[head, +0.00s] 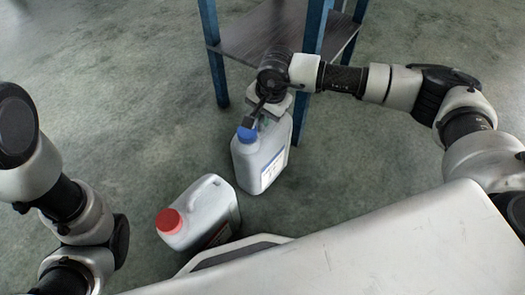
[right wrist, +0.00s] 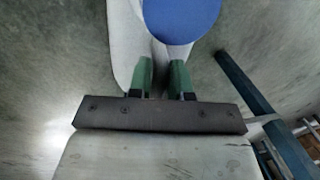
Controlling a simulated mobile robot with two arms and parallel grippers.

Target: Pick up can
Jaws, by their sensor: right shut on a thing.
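A grey-white can with a blue cap (head: 262,160) stands near the middle of the head view, beside a table leg. My right gripper (head: 262,112) is at its top, behind the blue cap. In the right wrist view, the green fingers of the right gripper (right wrist: 162,74) are shut on the can's handle, with the blue cap (right wrist: 182,18) just beyond them. I cannot tell whether the can touches the floor. A second can, with a red cap (head: 202,214), stands lower and to the left. My left arm shows at the left edge; its gripper is out of view.
A table with blue legs and a dark top (head: 268,38) stands behind the blue-capped can, close to it. A blue leg (right wrist: 255,95) also shows at right in the right wrist view. Grey floor (head: 140,115) to the left is clear.

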